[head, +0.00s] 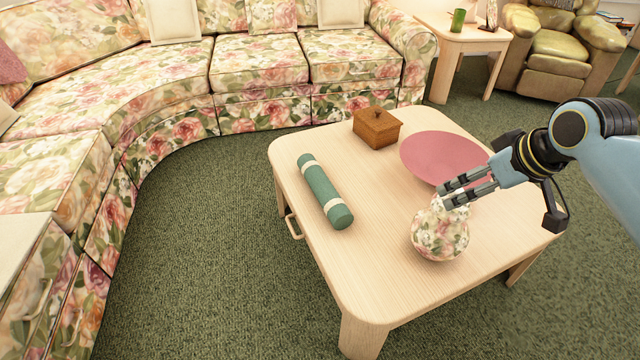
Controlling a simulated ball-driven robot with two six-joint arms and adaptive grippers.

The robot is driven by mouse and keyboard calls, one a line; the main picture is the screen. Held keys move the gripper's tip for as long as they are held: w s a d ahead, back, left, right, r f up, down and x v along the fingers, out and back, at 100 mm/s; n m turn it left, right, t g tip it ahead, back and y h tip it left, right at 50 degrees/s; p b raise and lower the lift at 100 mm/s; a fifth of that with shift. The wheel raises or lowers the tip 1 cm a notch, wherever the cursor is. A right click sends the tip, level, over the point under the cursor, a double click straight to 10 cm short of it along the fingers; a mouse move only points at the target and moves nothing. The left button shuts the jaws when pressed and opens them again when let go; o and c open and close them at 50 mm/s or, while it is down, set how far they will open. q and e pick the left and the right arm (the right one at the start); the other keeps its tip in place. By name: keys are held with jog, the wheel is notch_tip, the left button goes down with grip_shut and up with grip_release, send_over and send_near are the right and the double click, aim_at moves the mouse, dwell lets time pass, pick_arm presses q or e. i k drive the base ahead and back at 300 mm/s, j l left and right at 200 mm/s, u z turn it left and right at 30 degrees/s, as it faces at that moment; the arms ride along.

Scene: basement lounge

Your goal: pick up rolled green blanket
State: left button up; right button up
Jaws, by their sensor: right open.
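The rolled green blanket (325,190) lies on the left part of the light wooden coffee table (365,265). It is a teal-green roll with a pale band near each end, and it lies lengthwise along the table's left edge. My right gripper (447,191) comes in from the right, above the table. It is open and empty, with its fingers pointing left over the top of the floral vase. It is well apart from the blanket, to its right. My left gripper is not in view.
A floral vase (440,238) stands beneath my right gripper, partly hidden by it. A pink bowl (440,155) and a brown wooden box (377,128) sit farther back. A floral sofa (255,65) curves around the left and back. Green carpet (215,260) is clear left of the table.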

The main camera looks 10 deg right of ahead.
aim_at(336, 209)
jog(key=i+j, duration=0.5)
jog(key=i, duration=0.15)
jog(key=i+j, duration=0.5)
jog(key=i, duration=0.1)
